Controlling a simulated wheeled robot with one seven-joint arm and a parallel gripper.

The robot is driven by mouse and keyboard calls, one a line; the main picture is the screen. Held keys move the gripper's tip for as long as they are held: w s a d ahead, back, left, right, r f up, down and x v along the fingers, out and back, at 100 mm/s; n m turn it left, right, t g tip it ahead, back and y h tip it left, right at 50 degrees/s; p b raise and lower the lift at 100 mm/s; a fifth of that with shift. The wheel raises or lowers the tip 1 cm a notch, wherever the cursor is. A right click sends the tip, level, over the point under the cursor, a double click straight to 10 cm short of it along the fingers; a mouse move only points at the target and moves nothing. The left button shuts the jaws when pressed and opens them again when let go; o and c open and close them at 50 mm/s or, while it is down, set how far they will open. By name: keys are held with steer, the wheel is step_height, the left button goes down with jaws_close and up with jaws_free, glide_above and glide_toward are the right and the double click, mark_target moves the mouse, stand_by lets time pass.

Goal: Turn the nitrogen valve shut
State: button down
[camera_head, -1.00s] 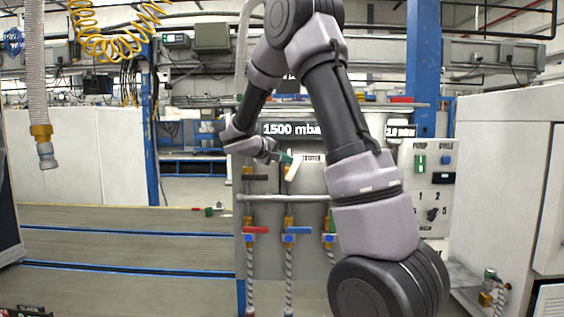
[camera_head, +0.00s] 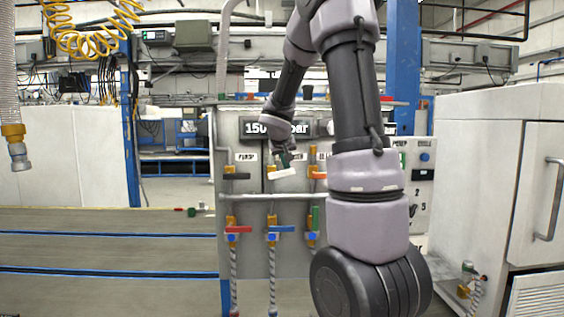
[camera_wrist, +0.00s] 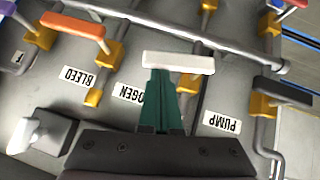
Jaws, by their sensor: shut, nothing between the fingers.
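The nitrogen valve's white handle (camera_head: 282,173) is in the panel's upper row, between a black and an orange handle. It lies nearly level, slightly tilted, across its upright pipe. In the wrist view the white handle (camera_wrist: 178,62) lies right at my green fingertips. My gripper (camera_wrist: 165,74) is shut with nothing between its fingers; whether it touches the handle I cannot tell. My gripper (camera_head: 284,160) also shows just above the handle in the head view. The nitrogen label (camera_wrist: 130,93) is partly hidden by my fingers.
The black pump handle (camera_wrist: 282,91) and orange bleed handle (camera_wrist: 73,31) flank the white one closely. Below in the head view are a rail and red (camera_head: 238,229), blue (camera_head: 281,228) and green (camera_head: 315,217) handles. A white cabinet (camera_head: 475,160) stands at right.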

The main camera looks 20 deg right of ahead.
steer(key=shift+s+d+f, duration=0.15)
steer(key=shift+d+f, duration=0.15)
steer(key=shift+f, duration=0.15)
steer(key=shift+d+f, duration=0.1)
stand_by(0.4)
steer(key=v, duration=1.1)
